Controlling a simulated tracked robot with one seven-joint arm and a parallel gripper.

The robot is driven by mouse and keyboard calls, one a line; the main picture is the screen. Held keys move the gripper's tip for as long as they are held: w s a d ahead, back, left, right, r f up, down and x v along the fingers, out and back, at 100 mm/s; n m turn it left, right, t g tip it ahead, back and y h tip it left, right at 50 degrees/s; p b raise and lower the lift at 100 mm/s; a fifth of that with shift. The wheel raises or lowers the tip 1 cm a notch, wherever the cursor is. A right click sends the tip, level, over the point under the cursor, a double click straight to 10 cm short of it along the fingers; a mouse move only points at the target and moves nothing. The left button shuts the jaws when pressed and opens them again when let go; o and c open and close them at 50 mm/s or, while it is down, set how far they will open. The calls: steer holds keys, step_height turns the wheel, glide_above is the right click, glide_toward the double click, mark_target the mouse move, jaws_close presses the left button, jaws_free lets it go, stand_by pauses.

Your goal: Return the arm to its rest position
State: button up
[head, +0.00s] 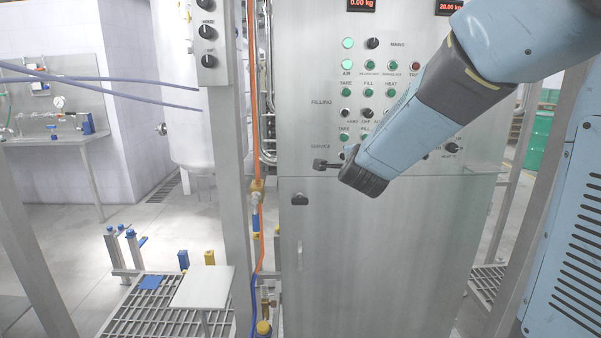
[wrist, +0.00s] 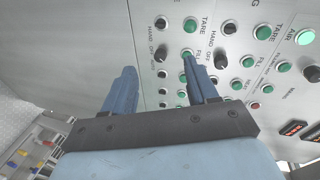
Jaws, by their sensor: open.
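My arm (head: 415,115) reaches in from the upper right in the head view, angled down and left across the front of a steel control cabinet (head: 390,250). In the wrist view my gripper (wrist: 159,66) has its two blue fingers apart with nothing between them. The fingers point at the panel of green buttons and black knobs (wrist: 220,61). One fingertip overlaps a green button (wrist: 186,52) in the picture; I cannot tell whether it touches. The fingers are not clearly seen in the head view.
A steel post (head: 228,150) with knobs and an orange hose (head: 256,100) stand left of the cabinet. A white plate (head: 203,287) sits above a floor grating (head: 150,318) at lower left. A side table (head: 55,140) is at far left. Open floor lies between.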

steer(key=s+d+n+g, duration=0.2)
steer(key=s+n, duration=0.3)
steer(key=s, duration=0.5)
steer(key=s+d+n+g+y, duration=0.1)
steer(key=s+d+n+g, duration=0.2)
steer(key=s+n, duration=0.3)
steer(key=s+d+n+g, duration=0.3)
steer(key=s+n, duration=0.3)
steer(key=s, duration=1)
steer(key=shift+f+g, duration=0.35)
steer(key=shift+g, duration=0.45)
steer(key=shift+d, duration=0.1)
